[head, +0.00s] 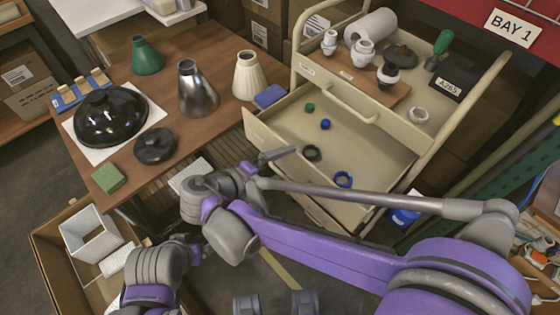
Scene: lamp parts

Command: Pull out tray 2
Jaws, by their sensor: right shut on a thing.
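A cream tray (380,158) stands pulled out of the cream cart, its front facing lower left. I cannot read a number on it.
Another handle (350,112) is on the front above. The cart top holds a white roll (370,25), several knobs and a green-handled tool (442,43). At left, a wooden table (215,50) carries lamp shades and a black dome (112,117). An open box (48,240) stands lower left.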

